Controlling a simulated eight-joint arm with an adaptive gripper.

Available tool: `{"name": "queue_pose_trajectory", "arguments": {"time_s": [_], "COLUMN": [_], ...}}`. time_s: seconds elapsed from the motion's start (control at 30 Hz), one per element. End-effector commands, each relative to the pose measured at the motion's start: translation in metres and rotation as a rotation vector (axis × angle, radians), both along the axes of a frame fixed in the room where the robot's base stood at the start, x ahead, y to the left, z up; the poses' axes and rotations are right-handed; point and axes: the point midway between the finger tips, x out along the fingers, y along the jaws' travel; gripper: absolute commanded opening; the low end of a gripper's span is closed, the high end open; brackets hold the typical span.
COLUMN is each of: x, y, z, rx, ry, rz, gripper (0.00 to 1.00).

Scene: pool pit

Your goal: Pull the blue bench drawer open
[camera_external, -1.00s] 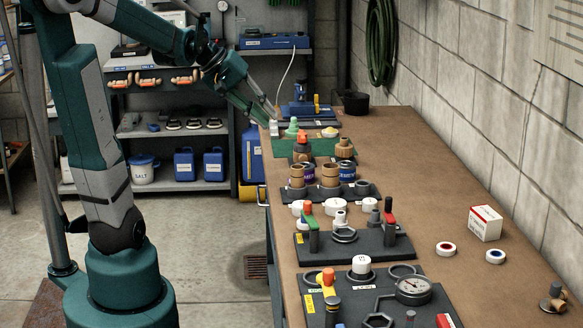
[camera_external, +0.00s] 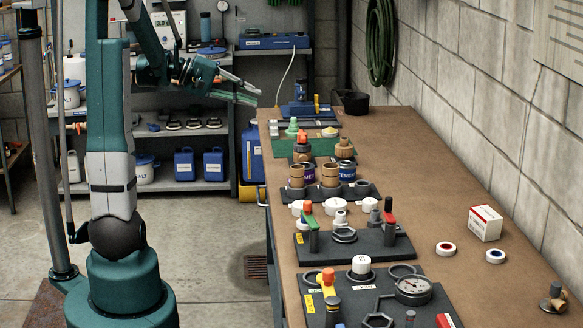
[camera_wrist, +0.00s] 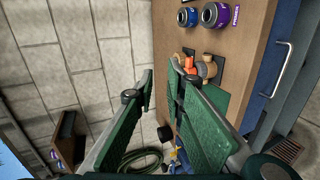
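The blue drawer front (camera_wrist: 258,105) shows in the wrist view on the bench's side, under the brown top. A silver bar handle (camera_wrist: 285,68) stands out from it. The drawer looks flush with the bench side. In the external view the drawer front cannot be made out. My gripper (camera_external: 257,96) is raised in the air left of the bench's far end in the external view. In the wrist view my gripper (camera_wrist: 161,76) has its two green fingers apart with nothing between them. The handle lies to the right of the fingers, apart from them.
The bench top (camera_external: 430,180) carries black fixture boards (camera_external: 345,247) with valves and fittings, a green tray (camera_external: 325,146), and a red-and-white box (camera_external: 487,223). A block wall (camera_external: 500,100) runs along its right. Shelves (camera_external: 185,186) with blue jugs stand behind.

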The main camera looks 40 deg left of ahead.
Motion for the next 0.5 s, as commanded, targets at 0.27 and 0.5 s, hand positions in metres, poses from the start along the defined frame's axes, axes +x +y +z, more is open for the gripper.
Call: {"name": "queue_pose_trajectory", "arguments": {"time_s": [0.27,0.5], "x": [0.009,0.008], "y": [0.060,0.090], "z": [-0.004,-0.019], "rx": [-0.111,-0.166], "ry": [-0.072,-0.116], "rz": [0.022,0.027], "gripper": [0.13,0.13]}}
